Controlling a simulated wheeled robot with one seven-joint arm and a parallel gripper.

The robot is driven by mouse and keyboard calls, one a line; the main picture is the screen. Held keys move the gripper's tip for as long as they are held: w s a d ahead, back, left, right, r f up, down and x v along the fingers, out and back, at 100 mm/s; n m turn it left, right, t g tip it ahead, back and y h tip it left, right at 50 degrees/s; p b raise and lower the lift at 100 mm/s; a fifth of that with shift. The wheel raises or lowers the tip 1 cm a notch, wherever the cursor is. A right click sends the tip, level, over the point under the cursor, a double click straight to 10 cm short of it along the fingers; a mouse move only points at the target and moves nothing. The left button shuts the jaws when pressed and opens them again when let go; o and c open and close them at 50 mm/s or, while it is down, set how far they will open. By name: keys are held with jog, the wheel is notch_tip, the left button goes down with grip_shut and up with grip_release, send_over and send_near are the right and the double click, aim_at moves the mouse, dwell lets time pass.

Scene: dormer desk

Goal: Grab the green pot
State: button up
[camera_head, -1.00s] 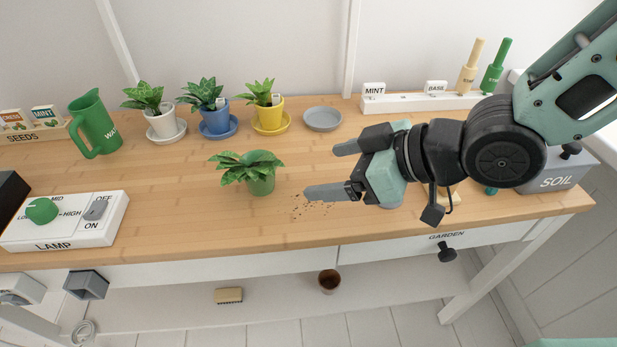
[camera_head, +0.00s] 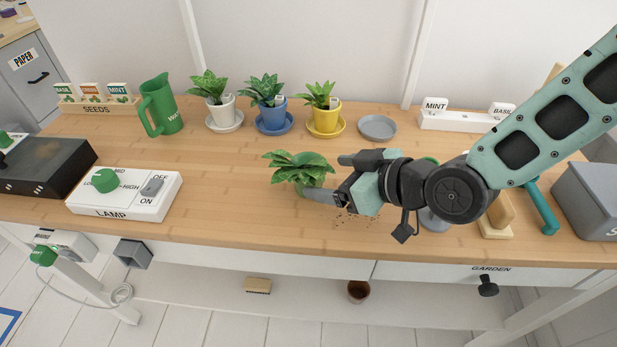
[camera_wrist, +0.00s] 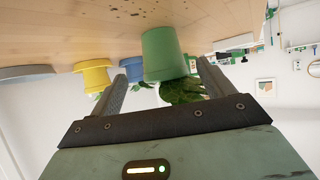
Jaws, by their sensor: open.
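The green pot (camera_head: 318,181) stands upright on the wooden desk, with a leafy plant drooping over its left side. My gripper (camera_head: 326,176) is open and has come in from the right, low over the desk. Its near finger shows in front of the pot and its far finger lies behind and to the right. In the wrist view, which is upside down, the green pot (camera_wrist: 163,55) appears in the gap between the two fingertips (camera_wrist: 163,80). I see no finger clearly pressing on it.
White, blue and yellow potted plants (camera_head: 325,118) stand on saucers behind, beside an empty grey saucer (camera_head: 377,127). A green watering can (camera_head: 160,105) and lamp switch box (camera_head: 125,194) are to the left. Loose soil (camera_head: 352,217) lies by the gripper. The desk left of the pot is clear.

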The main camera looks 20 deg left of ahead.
aim_at(309, 172)
jog(key=shift+x, duration=3.15)
jog(key=shift+s, duration=0.15)
jog(key=shift+r, duration=0.1)
jog(key=c, duration=1.2)
